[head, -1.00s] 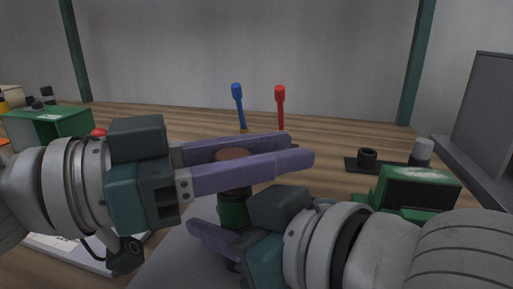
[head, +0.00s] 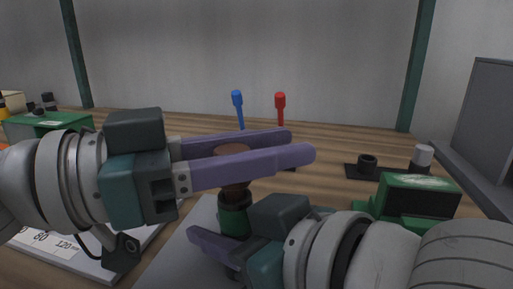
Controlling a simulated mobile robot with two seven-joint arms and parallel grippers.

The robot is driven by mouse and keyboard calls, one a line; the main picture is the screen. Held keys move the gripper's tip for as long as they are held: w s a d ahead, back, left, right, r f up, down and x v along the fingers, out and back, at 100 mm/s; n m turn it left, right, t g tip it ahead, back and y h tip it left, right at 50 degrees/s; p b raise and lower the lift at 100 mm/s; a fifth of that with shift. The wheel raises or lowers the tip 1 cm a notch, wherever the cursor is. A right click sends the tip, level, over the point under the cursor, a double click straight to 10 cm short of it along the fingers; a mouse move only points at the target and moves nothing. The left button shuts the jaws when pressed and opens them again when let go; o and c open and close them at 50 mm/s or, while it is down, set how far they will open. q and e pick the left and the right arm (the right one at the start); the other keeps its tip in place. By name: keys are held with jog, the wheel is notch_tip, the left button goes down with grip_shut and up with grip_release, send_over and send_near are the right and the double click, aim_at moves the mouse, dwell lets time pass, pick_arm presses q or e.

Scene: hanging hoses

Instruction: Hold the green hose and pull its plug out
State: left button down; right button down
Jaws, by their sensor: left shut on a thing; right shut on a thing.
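The brown plug (head: 233,150) stands upright between the long purple fingers of my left gripper (head: 299,144), which is shut on it. More of its brown body shows below the near finger. Directly below is the green-banded top of the green hose (head: 236,219), with a dark rim. I cannot tell how far the plug sits inside that rim. My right gripper (head: 197,237) reaches in low from the right and is shut on the hose, just under the green band. Its wrist hides the lower hose and most of its other finger.
A blue-topped stick (head: 238,105) and a red-topped stick (head: 280,106) stand behind the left fingers. A green box (head: 418,196) and a black holder (head: 367,163) are at the right. A white printed board (head: 75,248) lies lower left. The wooden table behind is mostly clear.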

pick_arm(q)
jog(key=shift+r, duration=0.15)
jog(key=shift+r, duration=2.2)
jog(key=shift+r, duration=1.5)
pick_arm(e)
jog(key=shift+c, duration=2.4)
grip_release()
jog(key=shift+s, duration=0.1)
